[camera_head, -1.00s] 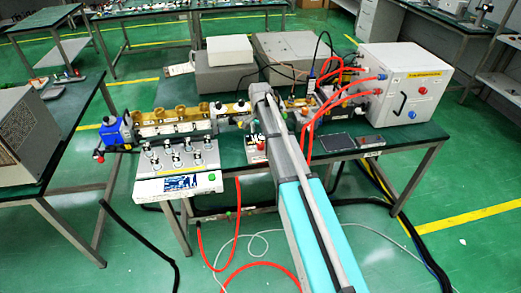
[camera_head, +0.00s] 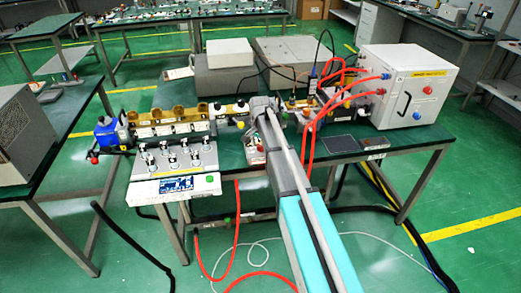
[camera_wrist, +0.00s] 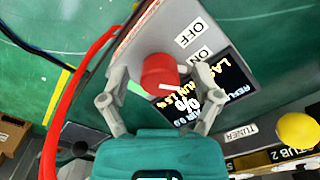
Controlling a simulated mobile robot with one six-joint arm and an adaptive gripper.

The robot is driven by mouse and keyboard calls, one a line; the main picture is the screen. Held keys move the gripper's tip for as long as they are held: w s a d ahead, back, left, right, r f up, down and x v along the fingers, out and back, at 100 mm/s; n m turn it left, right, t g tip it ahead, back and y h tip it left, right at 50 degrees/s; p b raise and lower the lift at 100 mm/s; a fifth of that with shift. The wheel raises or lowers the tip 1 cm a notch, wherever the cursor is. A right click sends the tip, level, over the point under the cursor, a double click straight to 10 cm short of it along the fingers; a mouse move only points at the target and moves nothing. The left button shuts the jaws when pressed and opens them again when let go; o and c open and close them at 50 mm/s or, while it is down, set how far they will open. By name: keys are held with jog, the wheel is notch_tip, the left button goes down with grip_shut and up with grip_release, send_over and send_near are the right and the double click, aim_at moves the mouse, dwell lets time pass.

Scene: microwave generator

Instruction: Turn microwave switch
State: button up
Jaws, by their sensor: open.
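In the wrist view, a round red knob (camera_wrist: 159,72) with a white pointer mark stands on a grey panel (camera_wrist: 182,20) beside OFF and ON labels. The white mark faces toward the ON side. My gripper (camera_wrist: 163,88) is open, with one finger on each side of the knob. I cannot tell whether either finger touches it. A dark display (camera_wrist: 222,80) with yellow and white text lies beside the knob, partly behind the right finger. In the head view, my arm reaches over the workbench (camera_head: 232,152); the gripper and knob cannot be made out there.
A red hose (camera_wrist: 80,75) curves close to the left of my gripper in the wrist view. A yellow knob (camera_wrist: 298,130) sits at right near TUNER and STUB 2 labels. In the head view, a white cabinet (camera_head: 400,95) with red hoses stands right, a console (camera_head: 150,190) left.

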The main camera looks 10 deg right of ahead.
jog(key=shift+f, duration=0.1)
dwell(0.3)
grip_shut()
jog(key=shift+n, duration=0.4)
jog(key=n, duration=0.5)
jog(key=shift+s+d, duration=0.1)
jog(key=n, duration=0.6)
dwell(0.5)
